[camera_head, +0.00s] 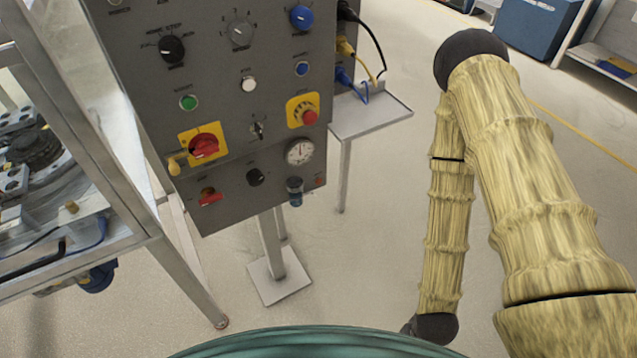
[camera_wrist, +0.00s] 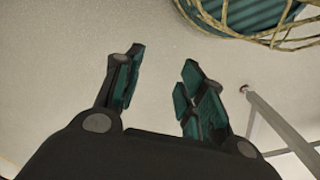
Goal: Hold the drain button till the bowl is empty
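A grey control panel (camera_head: 225,100) stands left of centre in the head view. Low on its right side, under a round dial gauge (camera_head: 299,152), hangs a small bluish bowl (camera_head: 295,186) with a dark top. Its contents and any drain button at its lower end are too small to make out. My gripper (camera_wrist: 160,78) shows in the wrist view, open and empty, with its two fingers apart over bare floor. The panel and the bowl are not in the wrist view. In the head view my arm is folded down on the right, well apart from the panel.
The panel also carries a red emergency button (camera_head: 310,117), a red rotary switch (camera_head: 204,146) and a green button (camera_head: 188,102). A small metal shelf (camera_head: 372,110) with cables juts out beside it. A metal-framed machine (camera_head: 60,200) stands left. Floor between panel and arm is clear.

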